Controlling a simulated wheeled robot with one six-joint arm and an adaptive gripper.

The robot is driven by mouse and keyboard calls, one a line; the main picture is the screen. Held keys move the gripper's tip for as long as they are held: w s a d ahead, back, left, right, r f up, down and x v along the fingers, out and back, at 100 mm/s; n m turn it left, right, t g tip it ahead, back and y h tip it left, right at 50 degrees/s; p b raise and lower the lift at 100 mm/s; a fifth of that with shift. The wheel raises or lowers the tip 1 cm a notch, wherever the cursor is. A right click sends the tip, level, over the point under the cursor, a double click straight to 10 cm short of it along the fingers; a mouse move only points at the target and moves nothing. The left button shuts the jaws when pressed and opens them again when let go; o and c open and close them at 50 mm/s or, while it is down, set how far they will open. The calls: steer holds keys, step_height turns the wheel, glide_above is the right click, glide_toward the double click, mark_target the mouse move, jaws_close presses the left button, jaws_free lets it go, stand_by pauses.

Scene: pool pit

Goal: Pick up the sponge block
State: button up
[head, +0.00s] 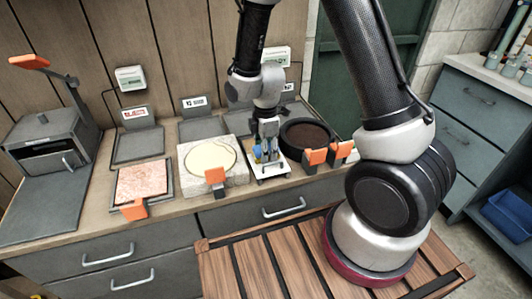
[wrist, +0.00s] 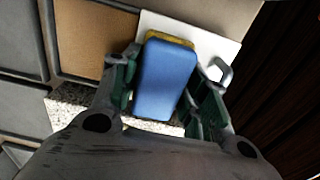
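The sponge block (wrist: 166,80) is blue with a yellow layer at its far edge in the wrist view. It lies over a white tray (wrist: 218,48). My gripper (wrist: 165,88) has one finger on each side of the block, with a narrow gap at the fingertips. Whether either finger touches the block is hard to tell. In the head view, my gripper (head: 265,148) is pointed down low over the small white tray (head: 270,177) on the counter, and largely hides the block.
A stone block with a cream disc (head: 208,158) is on the left, then a pink slab (head: 142,181). A wooden wall (head: 150,40) stands behind.

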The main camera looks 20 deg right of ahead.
steer(key=shift+c, duration=0.7)
steer(key=shift+r, duration=0.1)
